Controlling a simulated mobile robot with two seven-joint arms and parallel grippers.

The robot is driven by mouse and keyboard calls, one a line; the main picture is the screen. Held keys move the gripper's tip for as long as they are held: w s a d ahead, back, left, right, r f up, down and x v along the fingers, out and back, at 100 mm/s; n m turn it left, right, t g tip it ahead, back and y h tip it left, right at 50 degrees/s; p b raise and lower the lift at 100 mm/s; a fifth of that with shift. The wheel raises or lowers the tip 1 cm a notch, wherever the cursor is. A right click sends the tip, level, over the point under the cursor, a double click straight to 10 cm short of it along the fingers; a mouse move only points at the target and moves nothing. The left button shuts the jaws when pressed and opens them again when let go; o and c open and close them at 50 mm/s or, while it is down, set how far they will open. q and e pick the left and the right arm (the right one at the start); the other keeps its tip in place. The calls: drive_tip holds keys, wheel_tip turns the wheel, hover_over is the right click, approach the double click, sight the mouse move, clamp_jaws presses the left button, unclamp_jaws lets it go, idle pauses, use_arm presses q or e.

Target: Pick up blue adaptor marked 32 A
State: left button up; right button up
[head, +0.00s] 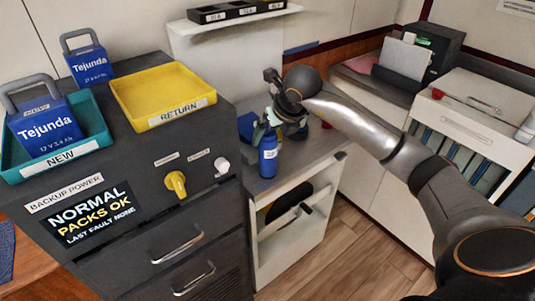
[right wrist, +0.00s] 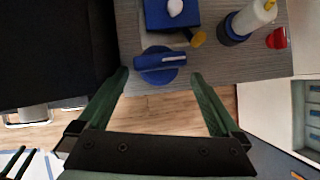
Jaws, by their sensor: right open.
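A blue cylindrical adaptor (head: 268,158) with a small white label stands near the front edge of the grey counter. I cannot read its marking. The right wrist view shows a round blue adaptor from above (right wrist: 160,66), with a bar across its top. My right gripper (right wrist: 160,75) is open, with one green finger on each side of the adaptor, near its front edge. Whether the fingers are level with it or above it is unclear. In the head view my right gripper (head: 268,118) is beside and behind the adaptor, partly hidden by my wrist.
A blue box (right wrist: 168,14), a yellow item (right wrist: 197,38), a blue-based bottle (right wrist: 238,25) and a red item (right wrist: 277,38) stand close by. The dark cabinet (head: 120,190) is left, with a yellow RETURN tray (head: 182,117) and teal NEW tray (head: 60,160).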

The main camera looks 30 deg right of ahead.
sight(267, 145)
drive_tip(key=shift+s+a+f+p+x, duration=0.1)
drive_tip(key=shift+p+x, duration=0.1)
drive_tip(key=shift+x, duration=0.85)
drive_tip(key=shift+s+a+f+p+x, duration=0.1)
drive_tip(key=shift+p+x, duration=0.05)
drive_tip(key=shift+x, duration=0.9)
drive_tip(key=shift+s+p+x, duration=0.15)
drive_tip(key=shift+p+x, duration=0.05)
drive_tip(key=shift+x, duration=0.85)
drive_tip(key=shift+c, duration=0.2)
clamp_jaws()
drive_tip(key=shift+w+r, duration=0.1)
